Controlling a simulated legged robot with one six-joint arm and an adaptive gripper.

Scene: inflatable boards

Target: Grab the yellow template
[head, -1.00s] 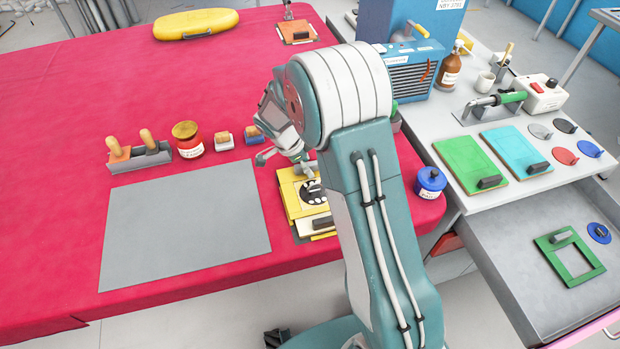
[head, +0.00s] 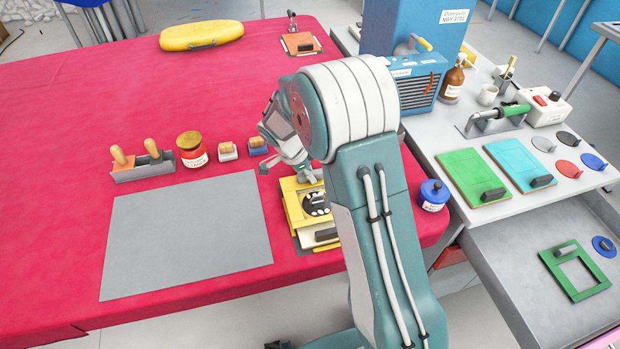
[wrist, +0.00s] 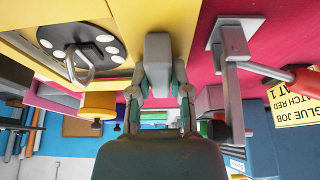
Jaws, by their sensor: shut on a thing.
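The yellow template (head: 290,204) is a square frame near the front right edge of the red-covered table. A black disc (head: 315,203) with white spots lies inside its opening. My gripper (head: 309,176) is at the template's far edge, partly hidden by my arm. In the wrist view the yellow template (wrist: 180,22) fills the top. There my gripper (wrist: 163,82) is shut on the template's grey block handle (wrist: 158,62), one finger on each side. The disc also shows in the wrist view (wrist: 88,45). I cannot tell whether the template is lifted.
A pale board with a black handle (head: 326,236) lies just in front of the template. A grey mat (head: 185,235) is to the left. A blue pot (head: 433,195) stands to the right. Stamps and a red jar (head: 191,152) stand behind the mat.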

